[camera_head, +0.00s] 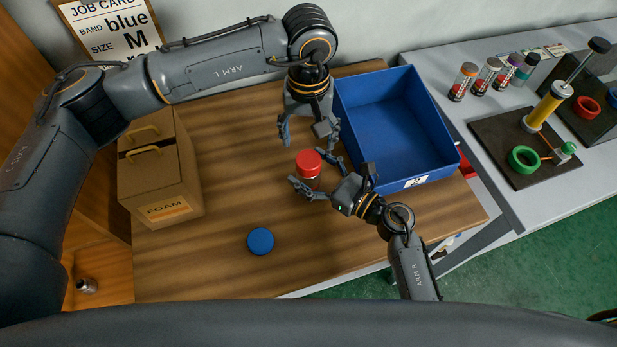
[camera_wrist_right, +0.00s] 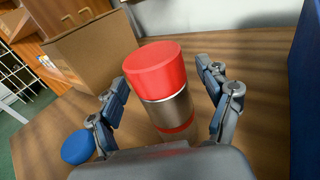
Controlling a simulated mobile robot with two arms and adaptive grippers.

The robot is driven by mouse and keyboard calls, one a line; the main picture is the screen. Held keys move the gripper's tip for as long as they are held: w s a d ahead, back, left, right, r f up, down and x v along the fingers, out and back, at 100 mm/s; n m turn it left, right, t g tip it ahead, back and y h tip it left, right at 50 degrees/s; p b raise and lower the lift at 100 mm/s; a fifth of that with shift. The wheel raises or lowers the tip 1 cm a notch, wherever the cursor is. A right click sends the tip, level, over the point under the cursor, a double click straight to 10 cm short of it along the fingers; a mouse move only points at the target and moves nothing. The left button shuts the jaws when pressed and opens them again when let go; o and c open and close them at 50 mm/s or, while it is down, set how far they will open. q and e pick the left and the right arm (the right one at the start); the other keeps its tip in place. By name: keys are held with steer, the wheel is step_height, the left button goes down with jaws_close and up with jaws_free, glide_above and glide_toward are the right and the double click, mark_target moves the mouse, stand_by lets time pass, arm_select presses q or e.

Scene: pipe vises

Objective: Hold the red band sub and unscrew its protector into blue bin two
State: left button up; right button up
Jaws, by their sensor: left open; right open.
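The red band sub (camera_head: 306,182) stands upright on the wooden table, with its red protector (camera_head: 308,162) on top. The right wrist view shows the red protector (camera_wrist_right: 153,68), the steel body (camera_wrist_right: 167,110) and a red band (camera_wrist_right: 178,130). My right gripper (camera_head: 313,172) is open, with its fingers on either side of the sub; I see gaps between them and the sub. My left gripper (camera_head: 308,138) is open and empty above and just behind the sub, fingers pointing down. Blue bin two (camera_head: 425,183), labelled "2", stands right of the sub and looks empty.
A blue disc-shaped cap (camera_head: 260,241) lies on the front of the table. A cardboard FOAM box (camera_head: 158,180) stands at left. A job card (camera_head: 110,30) reads blue, M. The grey bench (camera_head: 440,75) at right holds several small tubes and a dark board (camera_head: 495,140).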

mark_target(308, 159)
arm_select(q)
steer(key=shift+w, duration=0.1)
arm_select(e)
steer(key=shift+w+a, duration=0.2)
jaws_close()
arm_select(q)
steer(key=m, duration=0.4)
steer(key=shift+m, duration=0.4)
steer(key=m, duration=0.3)
steer(key=shift+f+m, duration=0.15)
steer(key=shift+m, duration=0.35)
steer(key=shift+f, duration=3.9)
